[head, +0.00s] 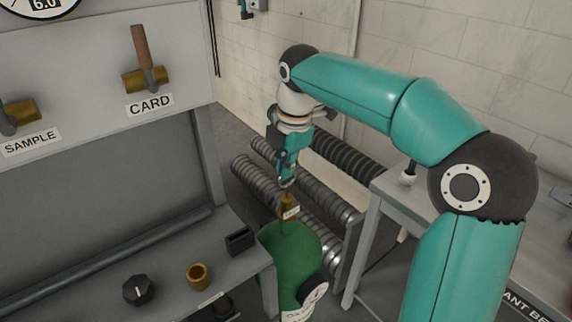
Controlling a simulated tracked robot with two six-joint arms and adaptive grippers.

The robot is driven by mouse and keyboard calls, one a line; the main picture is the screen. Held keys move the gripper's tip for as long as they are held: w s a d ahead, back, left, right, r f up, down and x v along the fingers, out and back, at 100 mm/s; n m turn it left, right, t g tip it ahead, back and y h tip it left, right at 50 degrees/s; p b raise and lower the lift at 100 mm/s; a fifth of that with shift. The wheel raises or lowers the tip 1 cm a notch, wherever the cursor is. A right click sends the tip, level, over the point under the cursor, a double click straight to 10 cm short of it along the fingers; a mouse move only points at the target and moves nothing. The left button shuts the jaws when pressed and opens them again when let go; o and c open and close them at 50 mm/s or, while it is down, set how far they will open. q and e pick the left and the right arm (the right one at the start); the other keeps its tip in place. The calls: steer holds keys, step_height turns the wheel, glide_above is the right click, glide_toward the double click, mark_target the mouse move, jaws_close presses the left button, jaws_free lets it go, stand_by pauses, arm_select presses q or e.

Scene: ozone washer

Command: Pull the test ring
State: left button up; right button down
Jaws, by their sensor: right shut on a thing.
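A green cylinder (289,254) stands past the right end of the grey bench, with a brass valve (288,203) and a small white label at its top. My right gripper (287,183) points down just above the brass valve. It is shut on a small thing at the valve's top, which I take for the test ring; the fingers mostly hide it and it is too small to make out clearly. My left gripper is not in view.
The grey panel at the left bears a CARD valve with a brown handle (143,50) and a SAMPLE valve (18,115). A black knob (139,290) and a brass cup (199,276) are on the bench. Ribbed pipes (318,210) run behind the cylinder. A grey table (380,188) stands at right.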

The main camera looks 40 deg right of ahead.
steer(key=c, duration=1.3)
jaws_free()
steer(key=shift+r, duration=0.1)
steer(key=r, duration=0.4)
steer(key=s+r, duration=0.1)
steer(key=r, duration=0.2)
steer(key=s+r, duration=0.1)
steer(key=r, duration=0.3)
steer(key=shift+s+a+r, duration=0.15)
steer(key=shift+r, duration=0.15)
steer(key=shift+s, duration=0.1)
